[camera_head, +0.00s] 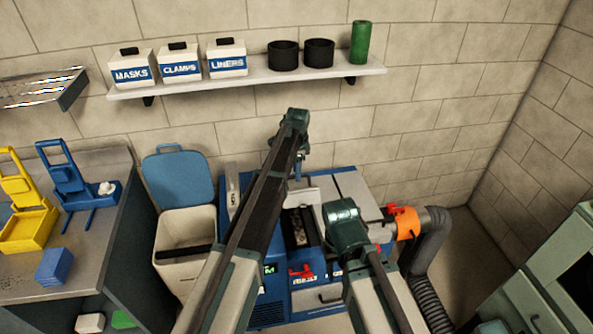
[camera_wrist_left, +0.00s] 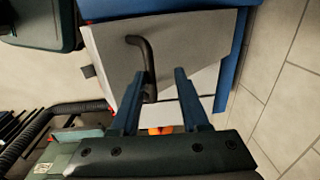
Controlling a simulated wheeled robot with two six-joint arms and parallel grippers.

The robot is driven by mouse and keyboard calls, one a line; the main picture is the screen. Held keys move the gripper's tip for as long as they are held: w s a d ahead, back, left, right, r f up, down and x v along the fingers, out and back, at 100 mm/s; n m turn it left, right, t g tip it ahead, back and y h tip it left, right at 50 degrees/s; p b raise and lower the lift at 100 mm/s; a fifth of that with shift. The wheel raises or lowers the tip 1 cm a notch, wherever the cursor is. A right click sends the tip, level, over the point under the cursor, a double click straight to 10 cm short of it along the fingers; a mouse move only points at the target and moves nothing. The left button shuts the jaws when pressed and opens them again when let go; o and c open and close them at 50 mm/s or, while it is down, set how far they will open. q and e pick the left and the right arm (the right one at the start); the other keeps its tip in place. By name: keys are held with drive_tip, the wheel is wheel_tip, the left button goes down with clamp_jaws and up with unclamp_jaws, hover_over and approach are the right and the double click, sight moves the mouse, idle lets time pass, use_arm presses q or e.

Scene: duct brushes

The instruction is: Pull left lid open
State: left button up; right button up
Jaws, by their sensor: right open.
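The blue machine (camera_head: 345,182) stands against the wall with pale grey lids on top. My left gripper (camera_head: 297,172) points down over its top. In the left wrist view, my left gripper (camera_wrist_left: 160,75) is open, and the lower end of a dark bent handle (camera_wrist_left: 148,62) lies between its fingers, nearer the left finger. I cannot tell whether they touch. The handle sits on a grey lid panel (camera_wrist_left: 105,50). The left side of the machine top is largely hidden by my left arm. My right gripper (camera_head: 341,212) is over the front right of the machine; its fingers are hidden.
An orange connector (camera_head: 404,222) and dark hose (camera_head: 432,245) are at the machine's right. A bin (camera_head: 187,225) with a raised blue lid (camera_head: 180,178) stands left. A wall shelf (camera_head: 250,78) holds boxes and cups. A bench (camera_head: 100,170) with yellow and blue stands is far left.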

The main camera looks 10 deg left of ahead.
use_arm(q)
wheel_tip(320, 180, up, 14)
drive_tip(key=p, duration=1.3)
drive_tip(key=shift+s+d+p, duration=0.2)
drive_tip(key=shift+s+p, duration=0.2)
drive_tip(key=shift+s, duration=0.05)
drive_tip(key=shift+f, duration=0.15)
